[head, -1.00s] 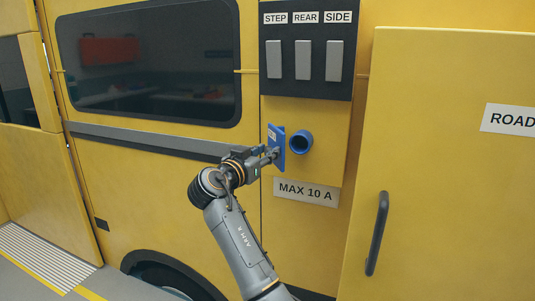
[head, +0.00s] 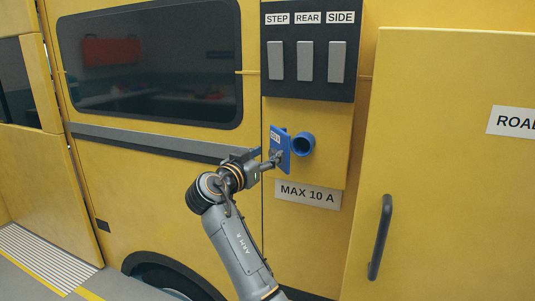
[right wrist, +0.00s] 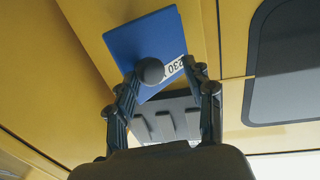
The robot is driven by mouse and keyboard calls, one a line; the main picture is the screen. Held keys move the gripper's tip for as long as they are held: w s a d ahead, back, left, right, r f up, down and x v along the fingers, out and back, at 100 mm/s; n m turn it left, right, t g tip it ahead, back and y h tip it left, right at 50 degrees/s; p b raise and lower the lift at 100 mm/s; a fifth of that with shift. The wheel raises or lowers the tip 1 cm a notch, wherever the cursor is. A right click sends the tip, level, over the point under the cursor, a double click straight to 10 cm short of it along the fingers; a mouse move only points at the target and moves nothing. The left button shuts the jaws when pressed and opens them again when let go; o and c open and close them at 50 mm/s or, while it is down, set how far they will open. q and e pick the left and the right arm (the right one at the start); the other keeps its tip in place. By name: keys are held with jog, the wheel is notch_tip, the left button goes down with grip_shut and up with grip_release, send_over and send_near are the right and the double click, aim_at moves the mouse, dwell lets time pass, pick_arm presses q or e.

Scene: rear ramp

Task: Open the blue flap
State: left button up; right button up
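The blue flap (head: 281,146) stands out from the yellow panel at a steep angle, beside the round blue socket (head: 303,144), whose dark opening is uncovered. My right gripper (head: 277,157) is at the flap's labelled left face. In the right wrist view the flap (right wrist: 130,40) shows a white label reading "230" and a dark round knob (right wrist: 150,71). There the gripper's fingers (right wrist: 163,76) are apart, with the knob between their tips. A gap shows between the knob and the right finger; contact with the left finger cannot be told. My left gripper is out of view.
A dark panel (head: 307,89) with three grey switches sits above the socket. A "MAX 10 A" label (head: 307,194) is below it. A yellow door with a dark handle (head: 380,237) stands to the right. A dark window (head: 150,65) is to the left.

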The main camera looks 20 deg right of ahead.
jog(key=v, duration=1.1)
jog(key=shift+r, duration=0.15)
